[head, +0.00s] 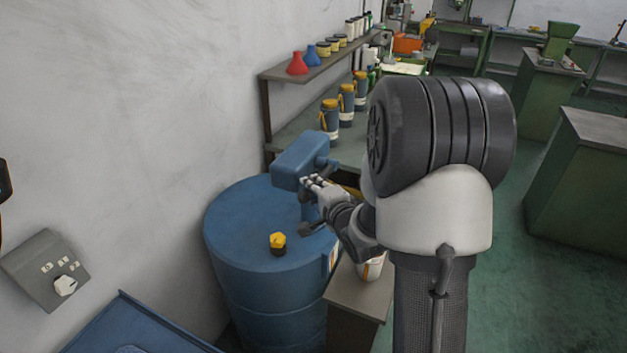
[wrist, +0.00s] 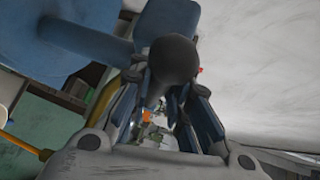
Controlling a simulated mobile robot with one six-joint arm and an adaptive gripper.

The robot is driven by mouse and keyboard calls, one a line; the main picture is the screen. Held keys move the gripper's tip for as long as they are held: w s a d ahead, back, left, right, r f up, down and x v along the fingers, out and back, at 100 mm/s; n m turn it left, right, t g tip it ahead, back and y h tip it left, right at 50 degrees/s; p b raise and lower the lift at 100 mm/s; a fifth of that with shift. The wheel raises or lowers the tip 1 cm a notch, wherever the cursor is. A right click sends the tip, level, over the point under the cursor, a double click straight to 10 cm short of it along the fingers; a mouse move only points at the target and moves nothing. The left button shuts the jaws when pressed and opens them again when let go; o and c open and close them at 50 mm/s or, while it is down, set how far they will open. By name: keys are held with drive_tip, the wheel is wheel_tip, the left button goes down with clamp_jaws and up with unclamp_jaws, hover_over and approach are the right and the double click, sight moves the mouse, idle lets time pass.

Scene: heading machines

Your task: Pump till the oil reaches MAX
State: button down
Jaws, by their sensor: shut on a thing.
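A blue drum (head: 262,285) stands against the wall, with a blue hand pump (head: 299,160) on its top. My gripper (head: 318,190) is at the pump, on its right side. In the wrist view the fingers (wrist: 168,92) are closed around a dark, round-ended pump handle (wrist: 173,58). The blue pump body (wrist: 165,18) and drum (wrist: 65,40) show beyond it. A white container (head: 371,268) stands on a small cabinet right of the drum, partly hidden by my arm. The oil level and a MAX mark cannot be made out.
A yellow cap (head: 277,243) sits on the drum lid. A grey switch box (head: 46,270) is on the wall at left. Green floor lies open at right.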

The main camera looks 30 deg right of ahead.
drive_tip(key=shift+r, duration=0.3)
drive_tip(key=c, duration=1.5)
unclamp_jaws()
drive_tip(key=shift+f, duration=0.1)
drive_tip(key=v, duration=0.7)
drive_tip(key=shift+s, duration=0.2)
